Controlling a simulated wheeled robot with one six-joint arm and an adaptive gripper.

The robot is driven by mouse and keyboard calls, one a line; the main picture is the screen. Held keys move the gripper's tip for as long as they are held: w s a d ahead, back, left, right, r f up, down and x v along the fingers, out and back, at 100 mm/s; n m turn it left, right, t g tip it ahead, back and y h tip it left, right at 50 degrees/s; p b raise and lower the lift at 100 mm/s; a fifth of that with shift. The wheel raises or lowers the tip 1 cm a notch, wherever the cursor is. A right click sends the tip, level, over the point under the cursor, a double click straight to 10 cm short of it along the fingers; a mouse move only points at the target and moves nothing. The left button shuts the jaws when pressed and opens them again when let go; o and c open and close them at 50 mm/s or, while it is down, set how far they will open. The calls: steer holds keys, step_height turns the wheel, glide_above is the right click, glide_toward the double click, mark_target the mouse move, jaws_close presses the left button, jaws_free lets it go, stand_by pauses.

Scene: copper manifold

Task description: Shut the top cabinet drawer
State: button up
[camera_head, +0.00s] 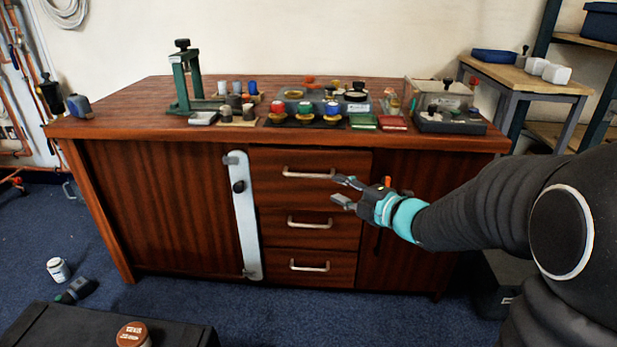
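The wooden cabinet (160,205) has a column of three drawers in its middle. The top drawer (270,190) has a pale bar handle (308,172). Its front looks nearly in line with the drawers below, and I cannot tell whether it stands slightly out. My gripper (339,191) reaches in from the right, with its fingers apart and nothing seen between them. It shows in front of the right part of the top drawer, just right of and below the handle's right end. Whether it touches the drawer is unclear.
A pale metal bar (244,215) with a black knob stands upright left of the drawers. The cabinet top holds a green press (184,80), jars and trays. A dark case (60,325) and a white jar (58,269) are on the blue carpet (190,300) at lower left.

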mark_target(311, 177)
steer(key=x, duration=1.2)
steer(key=shift+d, duration=0.1)
jaws_close()
